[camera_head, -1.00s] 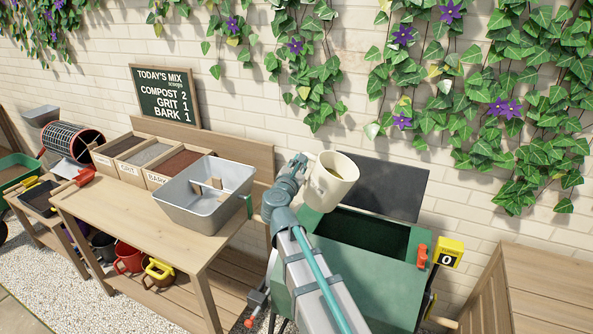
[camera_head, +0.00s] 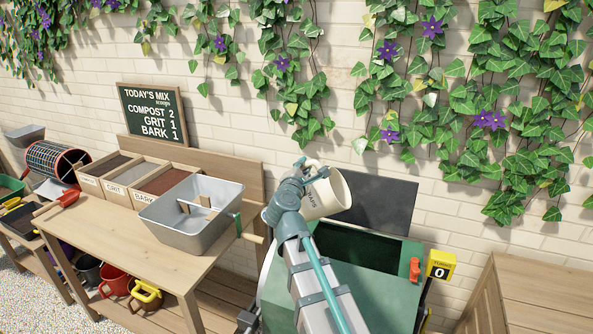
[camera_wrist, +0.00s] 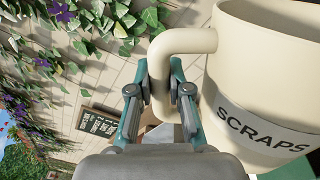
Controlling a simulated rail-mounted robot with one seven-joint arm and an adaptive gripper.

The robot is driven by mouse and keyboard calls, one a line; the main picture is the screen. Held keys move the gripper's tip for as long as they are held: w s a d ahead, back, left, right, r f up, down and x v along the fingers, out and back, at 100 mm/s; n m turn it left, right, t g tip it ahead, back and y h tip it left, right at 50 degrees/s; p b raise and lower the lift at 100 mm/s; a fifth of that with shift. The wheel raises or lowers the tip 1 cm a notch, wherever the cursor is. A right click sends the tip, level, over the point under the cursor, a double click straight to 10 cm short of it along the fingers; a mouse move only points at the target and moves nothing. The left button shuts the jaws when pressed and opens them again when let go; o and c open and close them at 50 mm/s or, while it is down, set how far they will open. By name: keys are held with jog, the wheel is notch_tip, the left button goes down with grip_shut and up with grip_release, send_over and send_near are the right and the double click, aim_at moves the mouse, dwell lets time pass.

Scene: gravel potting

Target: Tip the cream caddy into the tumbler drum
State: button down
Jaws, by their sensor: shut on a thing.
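The cream caddy (camera_head: 324,196), marked SCRAPS, is held up by its handle above the tumbler drum. My gripper (camera_head: 300,168) is shut on the handle at the caddy's left side. In the wrist view, the fingers (camera_wrist: 160,97) close around the cream handle, and the caddy (camera_wrist: 265,75) fills the right side. In the head view the caddy is tilted, its mouth turned up and to the right; its contents are not visible now. The green tumbler drum (camera_head: 345,292) has its opening below the caddy, partly hidden by my arm and the caddy. Its dark lid (camera_head: 385,203) stands open behind.
A yellow counter (camera_head: 440,265) reading 0 stands right of the drum, near an orange-red latch (camera_head: 414,270). A grey metal tub (camera_head: 195,215) and labelled bins (camera_head: 140,180) sit on the wooden bench (camera_head: 105,228) at left. A wooden crate (camera_head: 540,290) stands at right.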

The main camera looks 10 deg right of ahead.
jog(key=s+d+m+b, duration=0.1)
jog(key=s+d+m, duration=0.2)
jog(key=d+m, duration=0.2)
jog(key=s+d+m+b, duration=0.1)
jog(key=s+d+m, duration=0.3)
jog(key=d, duration=0.5)
jog(key=shift+s+d+f+m, duration=0.15)
jog(key=shift+s+d+m, duration=0.15)
jog(key=shift+m, duration=0.3)
dwell(0.3)
dwell(2.0)
